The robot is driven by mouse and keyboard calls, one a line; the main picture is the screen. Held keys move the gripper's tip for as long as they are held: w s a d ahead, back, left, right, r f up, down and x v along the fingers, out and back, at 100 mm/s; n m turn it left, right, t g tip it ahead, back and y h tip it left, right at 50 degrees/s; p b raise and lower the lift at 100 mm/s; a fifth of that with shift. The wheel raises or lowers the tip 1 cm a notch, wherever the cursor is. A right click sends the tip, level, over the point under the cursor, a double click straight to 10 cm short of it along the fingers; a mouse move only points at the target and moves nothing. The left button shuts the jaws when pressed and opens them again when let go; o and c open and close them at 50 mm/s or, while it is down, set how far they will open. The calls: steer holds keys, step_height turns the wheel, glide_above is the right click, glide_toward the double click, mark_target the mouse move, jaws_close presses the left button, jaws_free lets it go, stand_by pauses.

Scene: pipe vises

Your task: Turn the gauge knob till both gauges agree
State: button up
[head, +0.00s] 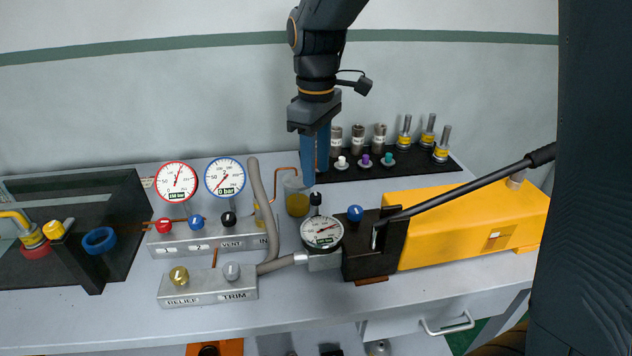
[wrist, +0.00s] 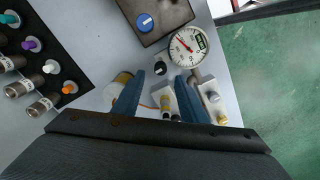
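The red-rimmed gauge (head: 176,181) has its needle pointing upward; its digits are blurred. The blue-rimmed gauge (head: 225,176) reads 0 bar, its needle low left. A third, white dial gauge (head: 321,229) sits by the pump, with a black knob (head: 315,198) just above; it also shows in the wrist view (wrist: 188,46). The front block carries an olive knob (head: 179,275) and a grey TRIM knob (head: 232,270). Red (head: 163,225), blue (head: 196,221) and black (head: 229,219) knobs are on the rear block. My gripper (wrist: 161,103) is open and empty, fingers down, above the bench near the beaker.
A beaker of amber liquid (head: 297,203) stands below my gripper. The yellow pump (head: 470,225) with its long black lever (head: 460,190) fills the right. A black mat (head: 430,169) holds several fittings at the back. The front bench strip is clear.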

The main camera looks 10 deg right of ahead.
mark_target(316, 194)
steer(key=shift+f+p, duration=0.65)
steer(key=shift+f, duration=2.3)
jaws_close()
